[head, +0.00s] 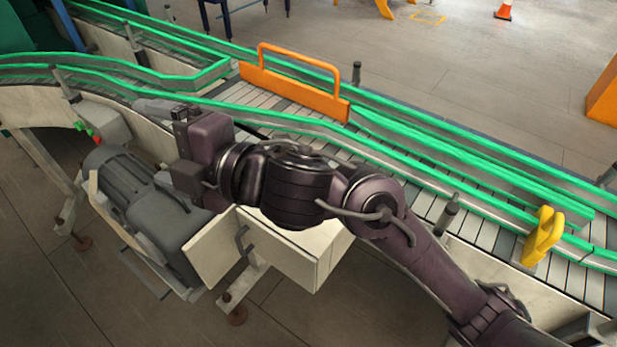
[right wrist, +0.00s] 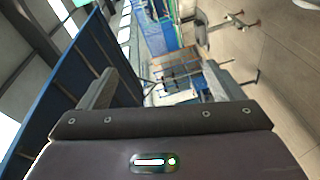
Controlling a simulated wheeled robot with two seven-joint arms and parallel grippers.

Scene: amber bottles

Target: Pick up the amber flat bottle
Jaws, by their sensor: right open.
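No amber flat bottle shows in the head view or the right wrist view. My right arm comes in from the lower right of the head view and reaches left across the near side of the conveyor. My right gripper (head: 158,108) is at the near edge of the conveyor, pointing left. In the right wrist view the two fingers of this gripper (right wrist: 160,84) stand apart with nothing between them. My left gripper is in neither view.
A conveyor (head: 395,161) with green guide rails runs across the head view. A grey motor (head: 130,182) sits below my right gripper. The slats between barrier and yellow piece look clear.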

